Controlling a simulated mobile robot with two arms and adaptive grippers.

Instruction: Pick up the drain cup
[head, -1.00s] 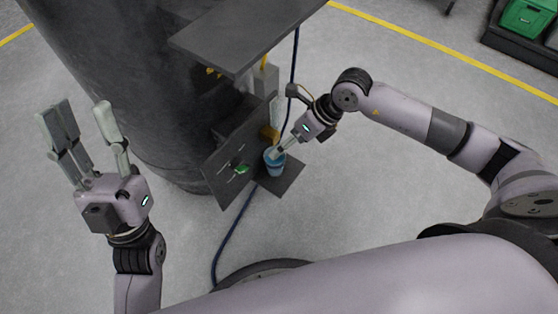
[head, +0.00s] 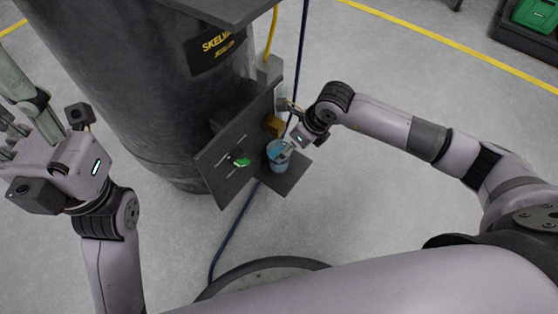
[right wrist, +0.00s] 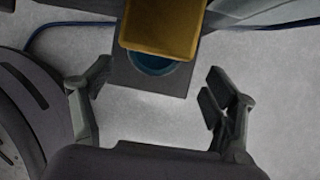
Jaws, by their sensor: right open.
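The drain cup is a blue cup (head: 278,153) standing on a small dark shelf at the front of the machine. In the right wrist view only part of its blue round rim (right wrist: 153,63) shows, below a brass-yellow block that hides the rest. My right gripper (head: 286,130) is open at the cup, with one finger close to the cup's right side in the head view. Whether it touches cannot be told. In the right wrist view the open fingers (right wrist: 157,85) stand either side of the shelf's front. My left gripper (head: 28,115) is open and empty, partly cut off at the left edge.
The brass-yellow block (head: 273,125) sits just above the cup. A dark upright panel (head: 222,168) with a green switch (head: 241,162) stands left of it. A large dark drum (head: 130,90) rises behind. A blue hose (head: 233,225) runs across the floor.

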